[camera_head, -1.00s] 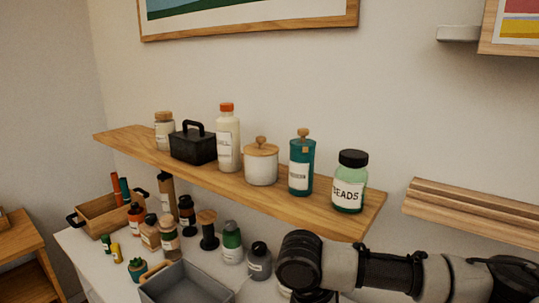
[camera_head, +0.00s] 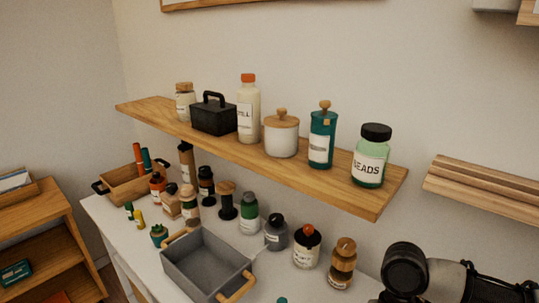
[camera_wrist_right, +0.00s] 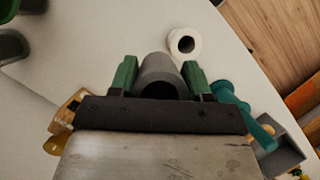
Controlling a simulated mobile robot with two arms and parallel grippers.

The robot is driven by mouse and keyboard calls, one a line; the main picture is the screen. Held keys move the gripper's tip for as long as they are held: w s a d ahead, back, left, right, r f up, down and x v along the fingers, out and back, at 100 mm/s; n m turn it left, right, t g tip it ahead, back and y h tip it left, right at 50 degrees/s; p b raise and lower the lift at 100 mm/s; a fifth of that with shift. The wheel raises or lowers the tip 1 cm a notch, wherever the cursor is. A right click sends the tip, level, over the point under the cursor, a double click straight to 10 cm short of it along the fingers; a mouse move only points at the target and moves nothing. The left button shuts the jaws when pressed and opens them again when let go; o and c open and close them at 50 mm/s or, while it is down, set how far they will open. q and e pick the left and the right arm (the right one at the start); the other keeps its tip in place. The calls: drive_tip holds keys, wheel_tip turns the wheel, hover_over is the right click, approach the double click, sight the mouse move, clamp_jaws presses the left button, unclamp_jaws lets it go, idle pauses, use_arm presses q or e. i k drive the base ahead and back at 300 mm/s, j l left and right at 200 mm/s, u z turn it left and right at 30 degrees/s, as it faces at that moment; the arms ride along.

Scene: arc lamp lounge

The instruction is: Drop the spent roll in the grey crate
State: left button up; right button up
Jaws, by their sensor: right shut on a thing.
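My right gripper (camera_wrist_right: 158,78) is shut on a grey tube with a dark open end, which looks like the spent roll (camera_wrist_right: 158,68). In the right wrist view it sits between the two green fingers, above the white tabletop. The grey crate (camera_head: 180,268) stands on the white table in the head view, with wooden handles at its ends, and the inside that shows is empty. My right arm is at the lower right of the head view; its gripper is outside that picture. My left gripper is in neither current view.
A white roll (camera_wrist_right: 184,43) stands on the table beyond the held tube. A teal object (camera_wrist_right: 228,98) lies to its right. A wooden shelf (camera_head: 262,158) with jars hangs above.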

sight(207, 275)
drive_tip(key=k+j, duration=0.15)
drive_tip(key=j, duration=0.15)
drive_tip(key=k+j, duration=0.15)
drive_tip(key=i+j, duration=0.1)
drive_tip(key=j, duration=0.35)
drive_tip(key=i+j, duration=0.1)
drive_tip(key=j, duration=0.35)
drive_tip(key=i+j, duration=0.1)
drive_tip(key=j, duration=0.35)
drive_tip(key=i+j, duration=0.1)
drive_tip(key=i, duration=0.7)
drive_tip(key=j+z, duration=0.05)
